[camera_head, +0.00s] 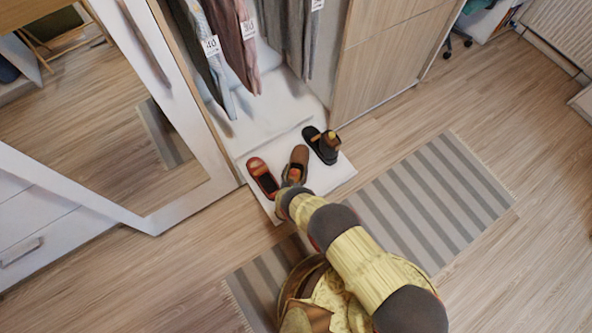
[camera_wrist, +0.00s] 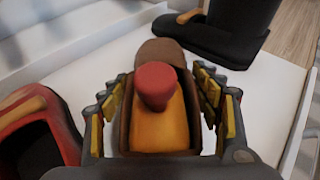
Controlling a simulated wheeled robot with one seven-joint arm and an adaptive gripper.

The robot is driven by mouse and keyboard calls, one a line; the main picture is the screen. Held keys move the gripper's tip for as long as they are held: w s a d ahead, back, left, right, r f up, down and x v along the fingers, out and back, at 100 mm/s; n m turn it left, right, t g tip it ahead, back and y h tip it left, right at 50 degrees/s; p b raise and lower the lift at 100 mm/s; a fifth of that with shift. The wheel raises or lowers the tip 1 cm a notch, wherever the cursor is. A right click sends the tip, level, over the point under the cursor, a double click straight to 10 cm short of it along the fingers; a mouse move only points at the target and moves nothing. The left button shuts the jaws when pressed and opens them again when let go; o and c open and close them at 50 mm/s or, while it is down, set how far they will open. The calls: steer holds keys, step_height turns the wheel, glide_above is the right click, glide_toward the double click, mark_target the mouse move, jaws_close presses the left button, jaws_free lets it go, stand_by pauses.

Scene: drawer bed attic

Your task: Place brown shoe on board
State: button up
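The brown shoe (camera_head: 298,158) lies on the white board (camera_head: 333,177) at the foot of the open wardrobe, between a red shoe and a black shoe. My gripper (camera_head: 289,191) is at the near end of the brown shoe, low over the board. In the wrist view, my gripper (camera_wrist: 158,108) has its fingers spread wide, one on each side of the brown shoe (camera_wrist: 160,52). A pale gap shows between shoe and right finger; contact on the left is unclear. The shoe's orange insole and a red knob-like part face the camera. The shoe's underside is hidden.
The red shoe (camera_head: 262,178) is close on the left, also in the wrist view (camera_wrist: 38,125). The black shoe (camera_head: 322,146) is on the right. Clothes (camera_head: 233,40) hang above the board. A mirrored door (camera_head: 110,120) stands left; a striped rug (camera_head: 430,205) lies right.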

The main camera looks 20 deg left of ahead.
steer(key=o, duration=0.5)
steer(key=shift+s+r, duration=0.1)
steer(key=shift+r, duration=0.1)
steer(key=p+v, duration=0.4)
steer(key=v, duration=0.7)
steer(key=shift+s+r, duration=0.1)
steer(key=shift+s, duration=0.25)
